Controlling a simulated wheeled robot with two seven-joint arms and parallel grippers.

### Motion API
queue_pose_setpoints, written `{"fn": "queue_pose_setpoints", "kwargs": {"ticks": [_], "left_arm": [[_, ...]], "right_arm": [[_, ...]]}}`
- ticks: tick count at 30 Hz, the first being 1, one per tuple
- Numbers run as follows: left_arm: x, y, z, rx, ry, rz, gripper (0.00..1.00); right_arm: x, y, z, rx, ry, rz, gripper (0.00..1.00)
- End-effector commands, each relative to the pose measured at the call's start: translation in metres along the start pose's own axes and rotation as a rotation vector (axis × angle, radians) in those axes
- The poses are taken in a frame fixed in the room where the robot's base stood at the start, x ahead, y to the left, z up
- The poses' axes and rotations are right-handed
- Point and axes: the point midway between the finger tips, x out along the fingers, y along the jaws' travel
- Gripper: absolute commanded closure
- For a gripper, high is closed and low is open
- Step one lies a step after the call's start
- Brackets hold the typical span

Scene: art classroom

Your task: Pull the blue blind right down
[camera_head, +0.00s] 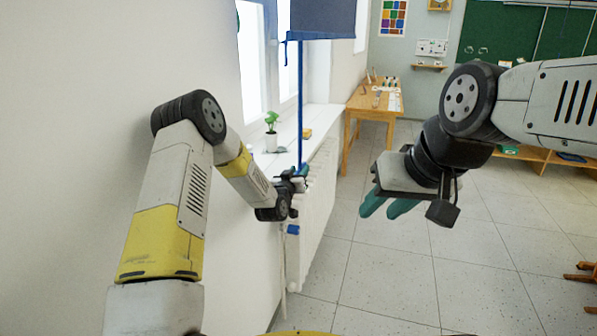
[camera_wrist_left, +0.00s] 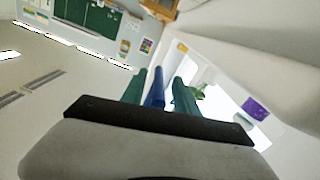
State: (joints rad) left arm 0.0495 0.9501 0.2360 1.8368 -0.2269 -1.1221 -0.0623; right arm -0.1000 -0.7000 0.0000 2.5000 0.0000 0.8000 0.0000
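The blue blind (camera_head: 325,18) hangs at the top of the window in the head view, its lower edge high above the sill. A long blue strap (camera_head: 300,95) hangs straight down from the blind's left end. My left gripper (camera_head: 304,171) is at the strap's lower part, beside the sill. In the left wrist view, the blue strap (camera_wrist_left: 155,92) runs between the two green fingers, close to the left one, with a gap to the right one. The left gripper looks open around it. My right gripper (camera_head: 380,211) hangs over the floor, its green fingers apart and empty.
A potted plant (camera_head: 271,131) and a small yellow block (camera_head: 307,134) are on the white windowsill (camera_head: 322,117). A white radiator (camera_head: 318,200) stands below. A wooden table (camera_head: 361,103) is behind. The tiled floor (camera_head: 390,280) is open to the right.

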Motion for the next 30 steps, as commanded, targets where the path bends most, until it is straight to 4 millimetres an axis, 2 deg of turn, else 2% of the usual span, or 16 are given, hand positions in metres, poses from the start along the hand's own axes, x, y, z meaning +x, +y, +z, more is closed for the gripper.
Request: {"fn": "queue_pose_setpoints", "kwargs": {"ticks": [4,7,18,22,29,30], "left_arm": [[-0.002,0.001,0.0,0.0,-0.001,0.001,0.64],[-0.012,0.001,0.0,0.0,-0.002,0.001,0.64],[-0.07,0.0,0.0,0.0,-0.002,0.0,0.64],[-0.077,0.0,0.0,0.0,0.0,0.0,0.64],[-0.078,-0.001,0.0,0.0,0.0,0.0,0.64],[-0.078,-0.001,0.0,0.0,0.0,0.0,0.68]], "right_arm": [[0.0,0.0,0.0,0.0,0.0,0.0,0.64],[0.0,0.0,0.0,0.0,0.0,0.0,0.64],[0.0,0.0,0.0,0.0,0.0,0.0,0.64],[0.0,0.0,0.0,0.0,0.0,0.0,0.64],[0.0,0.0,0.0,0.0,0.0,0.0,0.64],[0.0,0.0,0.0,0.0,0.0,0.0,0.64]]}}
